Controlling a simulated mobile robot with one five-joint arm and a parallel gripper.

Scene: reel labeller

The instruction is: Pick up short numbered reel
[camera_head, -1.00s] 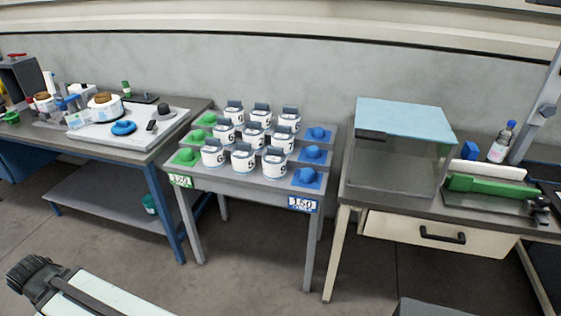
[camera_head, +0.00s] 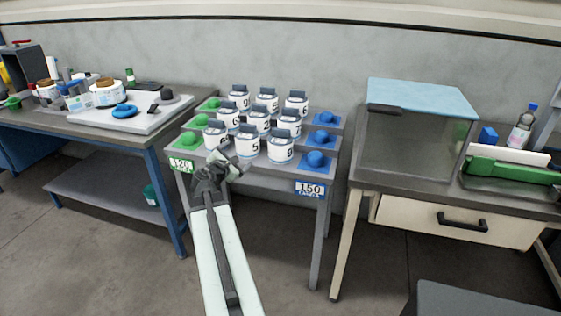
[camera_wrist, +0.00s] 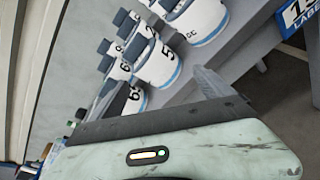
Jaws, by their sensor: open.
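Several short white numbered reels with dark grey tops stand in rows on the grey stand (camera_head: 262,175). The front row holds a left reel (camera_head: 216,137), a middle reel (camera_head: 247,143) marked 5 and a right reel (camera_head: 281,148). My gripper (camera_head: 232,165) is at the stand's front edge, just in front of the left and middle front reels, and hides part of them. It is open and empty. In the wrist view the reels appear tilted beyond the gripper's jaw, with a reel marked 5 (camera_wrist: 157,62) nearest the centre.
Green holders (camera_head: 186,140) line the stand's left side and blue holders (camera_head: 314,160) its right. A 120 label (camera_head: 182,165) and a 150 label (camera_head: 310,189) hang on its front. A cluttered bench stands left, and a clear-sided box (camera_head: 410,155) on a drawer table right.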

